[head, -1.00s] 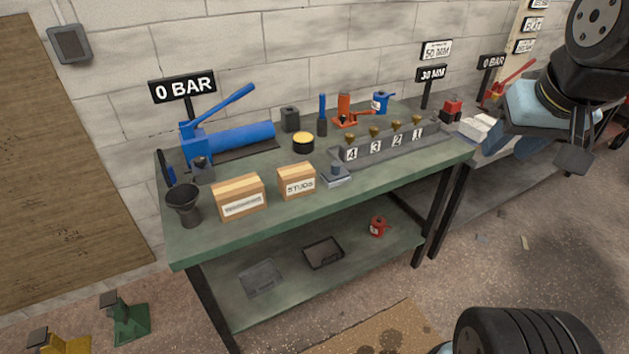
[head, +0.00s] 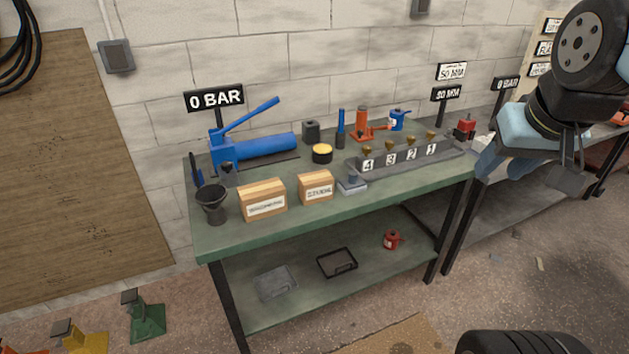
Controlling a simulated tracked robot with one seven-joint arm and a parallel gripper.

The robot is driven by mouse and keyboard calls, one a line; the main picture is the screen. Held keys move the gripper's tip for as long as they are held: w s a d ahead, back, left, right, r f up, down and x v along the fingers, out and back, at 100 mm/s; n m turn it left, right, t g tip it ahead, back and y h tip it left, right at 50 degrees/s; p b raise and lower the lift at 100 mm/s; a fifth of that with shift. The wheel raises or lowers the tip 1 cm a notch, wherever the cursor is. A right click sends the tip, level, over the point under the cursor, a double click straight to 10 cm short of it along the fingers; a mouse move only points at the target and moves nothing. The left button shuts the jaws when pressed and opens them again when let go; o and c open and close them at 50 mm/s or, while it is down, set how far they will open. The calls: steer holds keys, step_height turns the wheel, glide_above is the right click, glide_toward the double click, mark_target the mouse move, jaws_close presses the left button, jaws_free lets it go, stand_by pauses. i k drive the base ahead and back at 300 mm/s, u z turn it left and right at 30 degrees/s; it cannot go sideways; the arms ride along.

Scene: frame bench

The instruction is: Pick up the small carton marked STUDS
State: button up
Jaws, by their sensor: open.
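The small carton (head: 316,188) is a tan box with a white label, standing on the green bench top right of a larger tan carton (head: 263,200). Its label is blurred now but read STUDS a second ago. Its front and top are uncovered. My gripper (head: 562,180) hangs at the right of the head view, well right of the carton and apart from it. It is open, with nothing seen in it; its fingers show only in part.
A black funnel cup (head: 212,203) stands left of the cartons. A small grey block (head: 352,186) sits close right of the small carton. The front bench strip (head: 330,222) is clear.

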mark_target(316, 187)
steer(key=i, duration=0.85)
steer(key=z, duration=0.05)
